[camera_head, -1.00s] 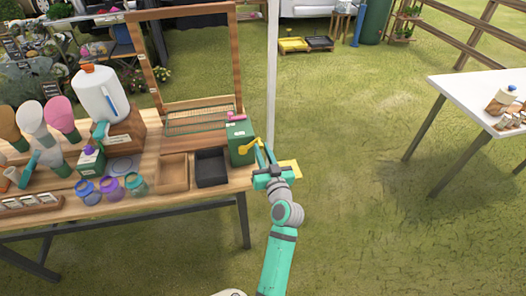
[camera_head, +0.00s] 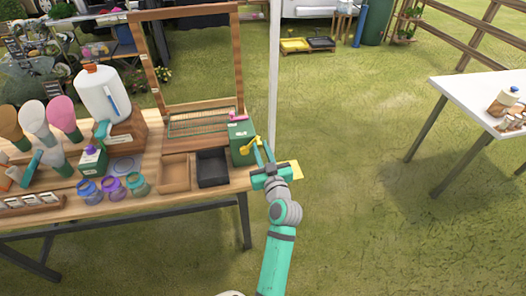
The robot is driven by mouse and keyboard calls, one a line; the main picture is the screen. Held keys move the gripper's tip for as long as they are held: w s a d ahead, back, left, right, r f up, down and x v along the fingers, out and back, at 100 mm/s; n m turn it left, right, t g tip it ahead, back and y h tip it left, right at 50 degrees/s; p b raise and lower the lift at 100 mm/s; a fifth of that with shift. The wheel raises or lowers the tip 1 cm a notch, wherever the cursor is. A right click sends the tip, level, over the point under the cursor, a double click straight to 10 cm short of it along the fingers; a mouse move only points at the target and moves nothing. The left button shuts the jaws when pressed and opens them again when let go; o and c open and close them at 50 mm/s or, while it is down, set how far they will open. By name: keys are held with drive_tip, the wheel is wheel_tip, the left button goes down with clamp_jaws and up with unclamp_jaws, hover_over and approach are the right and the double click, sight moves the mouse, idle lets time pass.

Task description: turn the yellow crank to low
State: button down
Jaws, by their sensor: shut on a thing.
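The yellow crank (camera_head: 248,147) sticks out from the front of a green box (camera_head: 238,133) at the right end of the wooden table. A pink piece (camera_head: 238,117) sits on top of the box. My gripper (camera_head: 263,151) is at the crank, its teal fingers reaching up from the lower right. It is shut on the crank, though the exact contact is small in the view. Any low mark on the box is too small to read. A yellow piece (camera_head: 296,170) shows just right of my gripper.
A black tray (camera_head: 212,182) and a wooden tray (camera_head: 174,187) lie left of the box. A pale post (camera_head: 273,70) rises behind my gripper. Open grass lies right, before a white table (camera_head: 480,95).

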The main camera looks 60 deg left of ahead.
drive_tip(key=shift+s+a+r+n+h, duration=0.1)
drive_tip(key=shift+s+a+r+n, duration=0.15)
drive_tip(key=shift+s+n, duration=0.85)
drive_tip(key=shift+s+a+r+n+h, duration=0.15)
drive_tip(key=shift+s+r+n, duration=0.35)
drive_tip(key=shift+n, duration=1.15)
drive_tip(key=shift+s+a+r+n+h, duration=0.1)
drive_tip(key=shift+s+a+r+n, duration=0.1)
drive_tip(key=shift+s+n, duration=0.95)
drive_tip(key=shift+w+n, duration=0.3)
drive_tip(key=shift+s, duration=0.15)
drive_tip(key=c, duration=1.6)
unclamp_jaws()
drive_tip(key=shift+s, duration=0.1)
drive_tip(key=shift+d, duration=0.1)
